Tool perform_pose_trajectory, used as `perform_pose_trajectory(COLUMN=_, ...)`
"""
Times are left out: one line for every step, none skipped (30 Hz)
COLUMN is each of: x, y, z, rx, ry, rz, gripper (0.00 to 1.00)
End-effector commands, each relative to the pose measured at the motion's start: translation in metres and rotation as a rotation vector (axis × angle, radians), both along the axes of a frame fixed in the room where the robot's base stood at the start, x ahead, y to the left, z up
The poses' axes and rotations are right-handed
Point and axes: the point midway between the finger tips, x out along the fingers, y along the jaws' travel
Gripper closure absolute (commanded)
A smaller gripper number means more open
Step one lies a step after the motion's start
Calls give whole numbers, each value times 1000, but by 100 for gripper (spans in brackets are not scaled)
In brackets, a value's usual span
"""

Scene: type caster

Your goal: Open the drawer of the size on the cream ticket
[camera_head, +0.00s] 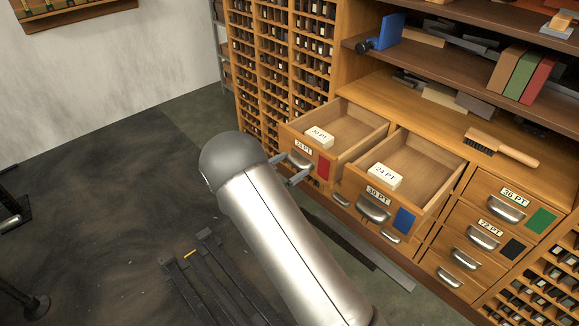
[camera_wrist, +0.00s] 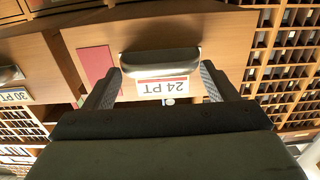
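The left drawer (camera_head: 325,168), labelled 24 PT with a red patch, stands pulled out; a pale block reading about 20 PT (camera_head: 319,138) lies in it. Its cup handle (camera_wrist: 160,62) shows in the wrist view, with the upside-down label (camera_wrist: 163,87). The drawer labelled 30 PT (camera_head: 400,212), with a blue patch, is also out and holds a cream block marked 24 PT (camera_head: 385,177). My gripper (camera_wrist: 161,72) is at the left drawer's front, its fingers spread at either end of the handle; contact is unclear. No separate cream ticket is clearly identifiable.
The 36 PT drawer (camera_head: 504,205) and 72 PT drawer (camera_head: 484,235) at the right are shut. A wooden brush (camera_head: 502,148) lies on the counter. Books (camera_head: 522,75) and a blue bookend-like piece (camera_head: 385,35) are on the shelf.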

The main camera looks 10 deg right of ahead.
Motion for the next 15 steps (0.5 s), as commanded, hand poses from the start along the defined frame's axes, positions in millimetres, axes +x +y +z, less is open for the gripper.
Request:
perform_pose_trajectory(x=0, y=0, z=0, rx=0, ry=0, rz=0, gripper=21)
perform_pose_trajectory(x=0, y=0, z=0, rx=0, ry=0, rz=0, gripper=21)
perform_pose_trajectory(x=-1, y=1, z=0, rx=0, ry=0, rz=1, gripper=21)
perform_pose_trajectory(x=-1, y=2, z=0, rx=0, ry=0, rz=1, gripper=21)
perform_pose_trajectory(x=-2, y=4, z=1, rx=0, ry=0, rz=1, gripper=21)
perform_pose_trajectory(x=-4, y=8, z=1, rx=0, ry=0, rz=1, gripper=21)
perform_pose_trajectory(x=-6, y=11, z=1, rx=-1, ry=1, rz=2, gripper=21)
perform_pose_trajectory(x=-9, y=15, z=1, rx=0, ry=1, rz=3, gripper=21)
perform_pose_trajectory(x=-13, y=21, z=1, rx=0, ry=1, rz=5, gripper=21)
perform_pose_trajectory(x=-16, y=26, z=2, rx=0, ry=2, rz=5, gripper=21)
perform_pose_trajectory(x=-20, y=31, z=2, rx=0, ry=2, rz=4, gripper=21)
perform_pose_trajectory(x=-25, y=40, z=2, rx=0, ry=2, rz=5, gripper=21)
perform_pose_trajectory(x=-29, y=46, z=2, rx=0, ry=2, rz=5, gripper=21)
perform_pose_trajectory(x=-34, y=52, z=2, rx=0, ry=2, rz=4, gripper=21)
perform_pose_trajectory(x=-39, y=61, z=2, rx=0, ry=2, rz=6, gripper=21)
